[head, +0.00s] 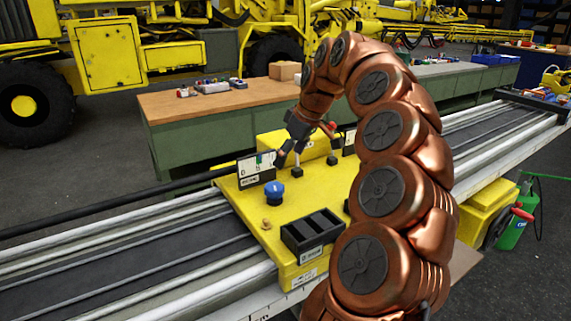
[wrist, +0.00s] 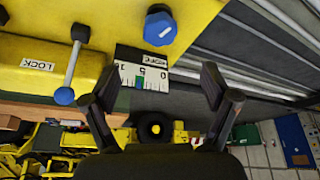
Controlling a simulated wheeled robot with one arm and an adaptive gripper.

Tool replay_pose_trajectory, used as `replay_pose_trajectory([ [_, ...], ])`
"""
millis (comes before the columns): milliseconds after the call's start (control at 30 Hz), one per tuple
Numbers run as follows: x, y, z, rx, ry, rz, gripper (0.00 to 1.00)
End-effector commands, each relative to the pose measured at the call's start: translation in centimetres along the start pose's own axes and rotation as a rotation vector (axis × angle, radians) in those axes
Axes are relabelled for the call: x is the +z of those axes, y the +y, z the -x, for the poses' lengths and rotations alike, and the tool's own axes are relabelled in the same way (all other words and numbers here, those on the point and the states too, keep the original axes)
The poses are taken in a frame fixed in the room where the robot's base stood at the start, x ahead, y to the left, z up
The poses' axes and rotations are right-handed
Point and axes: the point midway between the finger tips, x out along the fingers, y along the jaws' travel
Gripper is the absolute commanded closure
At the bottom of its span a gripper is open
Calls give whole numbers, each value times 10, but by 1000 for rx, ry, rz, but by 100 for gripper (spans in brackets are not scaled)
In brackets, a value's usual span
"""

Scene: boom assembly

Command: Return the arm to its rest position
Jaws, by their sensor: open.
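My copper-coloured arm curves up from the bottom right in the head view and bends down over a yellow panel (head: 330,205). My gripper (head: 287,160) is above the back part of that panel, near a white gauge plate (head: 256,167). In the wrist view my gripper (wrist: 160,85) has its two dark fingers spread apart with nothing between them. The gauge plate (wrist: 140,72) with a green mark shows just beyond the fingers. I cannot tell whether a finger touches it.
A blue knob (head: 273,192) and a black slotted box (head: 315,235) are on the panel. The wrist view shows a blue-tipped lever (wrist: 72,65) beside a LOCK label (wrist: 37,65). A workbench (head: 215,105) stands behind. A green cylinder (head: 518,215) stands right.

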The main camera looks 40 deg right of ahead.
Motion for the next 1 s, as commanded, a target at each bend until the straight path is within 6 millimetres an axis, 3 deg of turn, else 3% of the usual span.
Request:
replay_pose_trajectory([
  [700, -2, -4, 4, -2, -1, 5, 14],
  [833, -10, -31, 7, -17, -10, 25, 14],
  [1000, -18, -98, 10, -53, -46, 59, 14],
])
